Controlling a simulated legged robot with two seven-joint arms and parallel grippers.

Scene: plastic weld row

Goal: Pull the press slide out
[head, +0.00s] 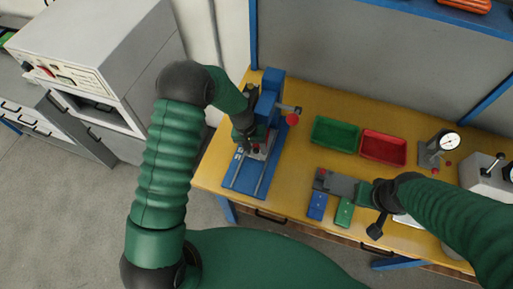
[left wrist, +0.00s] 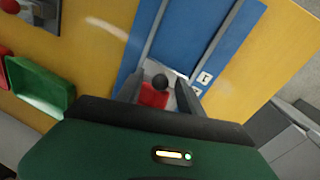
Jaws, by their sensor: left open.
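The blue press (head: 270,100) stands at the left end of the yellow bench. Its blue base carries two parallel grey rails (head: 262,182) that run toward the front. The grey slide (left wrist: 182,95) sits on the rails, with a red block (left wrist: 152,96) and a round black knob (left wrist: 160,81). My left gripper (head: 258,146) is over the slide. In the left wrist view its fingers (left wrist: 160,92) are open, one on each side of the knob and red block; contact cannot be told. My right gripper (head: 350,188) is over the bench's front; its fingers are unclear.
A green bin (head: 335,134) and a red bin (head: 383,147) stand right of the press. The press lever has a red knob (head: 293,119). A dial gauge (head: 447,143) stands farther right. Blue (head: 317,206) and green (head: 344,212) pieces lie near my right gripper. The floor in front is clear.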

